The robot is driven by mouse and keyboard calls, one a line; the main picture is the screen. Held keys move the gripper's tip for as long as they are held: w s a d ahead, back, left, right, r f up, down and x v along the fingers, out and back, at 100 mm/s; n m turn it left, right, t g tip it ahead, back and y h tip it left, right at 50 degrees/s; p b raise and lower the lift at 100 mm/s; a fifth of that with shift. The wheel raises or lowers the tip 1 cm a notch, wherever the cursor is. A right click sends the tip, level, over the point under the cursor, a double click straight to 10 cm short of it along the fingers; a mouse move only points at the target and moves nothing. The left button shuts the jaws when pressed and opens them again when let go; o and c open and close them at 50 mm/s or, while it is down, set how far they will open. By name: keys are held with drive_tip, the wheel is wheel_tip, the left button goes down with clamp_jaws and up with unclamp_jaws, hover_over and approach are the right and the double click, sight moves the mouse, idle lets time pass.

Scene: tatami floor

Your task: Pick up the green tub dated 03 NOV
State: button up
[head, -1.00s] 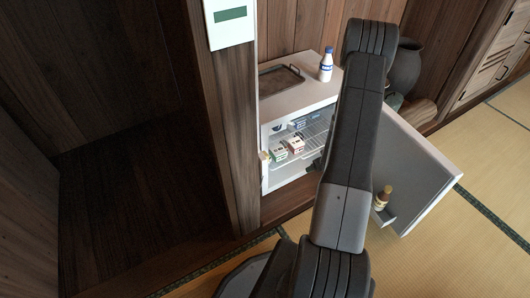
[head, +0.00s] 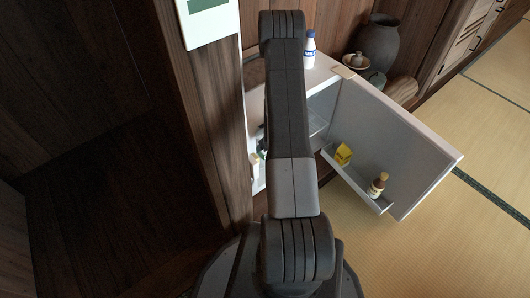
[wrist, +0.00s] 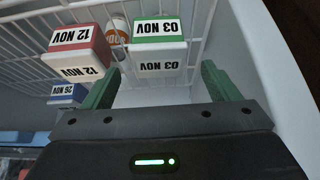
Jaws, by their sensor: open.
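The green tub (wrist: 159,28) is in the wrist view, on a white wire rack inside the small fridge. It has a green lid and white labels reading 03 NOV, upside down in the picture. My gripper (wrist: 160,76) is open and empty, with its two green fingers spread. The tub stands just beyond the fingertips, roughly centred between them, and I see no contact. A red tub (wrist: 80,38) dated 12 NOV stands to its left. In the head view, my arm hides the gripper and the green tub.
An orange-and-white cup (wrist: 117,32) stands between the tubs. A blue tub (wrist: 67,93) dated 26 NOV is at left. The fridge wall (wrist: 250,45) is close at right. The open door (head: 400,140) holds a yellow carton (head: 343,154) and a bottle (head: 378,185). A white-and-blue bottle (head: 310,48) stands on top.

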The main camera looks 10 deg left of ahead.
drive_tip(key=b+x, duration=0.2)
drive_tip(key=x, duration=0.3)
drive_tip(key=shift+f+b, duration=0.3)
drive_tip(key=shift+f, duration=0.1)
drive_tip(key=shift+r, duration=0.1)
drive_tip(key=c, duration=1.2)
drive_tip(key=shift+r, duration=0.3)
